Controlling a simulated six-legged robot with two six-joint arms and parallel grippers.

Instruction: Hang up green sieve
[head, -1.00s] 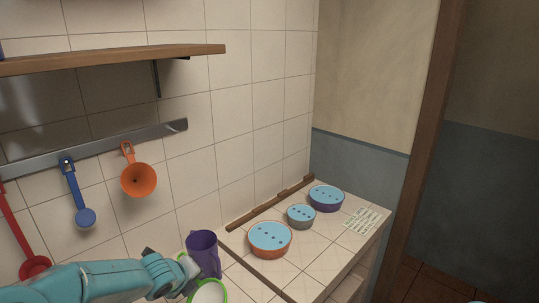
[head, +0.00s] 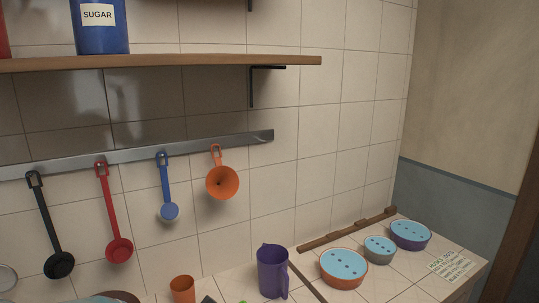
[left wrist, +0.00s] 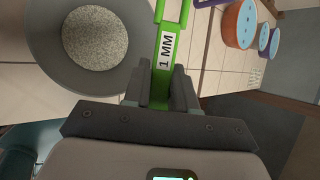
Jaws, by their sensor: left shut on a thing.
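The green sieve (left wrist: 165,36) shows in the left wrist view as a green handle with a "1 MM" label; its mesh is out of view. My left gripper (left wrist: 163,82) is shut on this handle. In the head view only a dark tip and a speck of green show at the bottom edge. The metal rail (head: 259,138) runs along the tiled wall. A black ladle (head: 51,232), a red ladle (head: 110,218), a blue ladle (head: 167,191) and an orange funnel (head: 221,183) hang from it. My right gripper is not in view.
A wooden shelf (head: 220,62) with a blue sugar tin (head: 101,28) is above the rail. A purple jug (head: 270,271) and an orange cup (head: 182,289) stand below. A grey bowl (left wrist: 63,72) with speckled contents is beside the gripper. Blue-topped round containers (head: 343,265) stand right.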

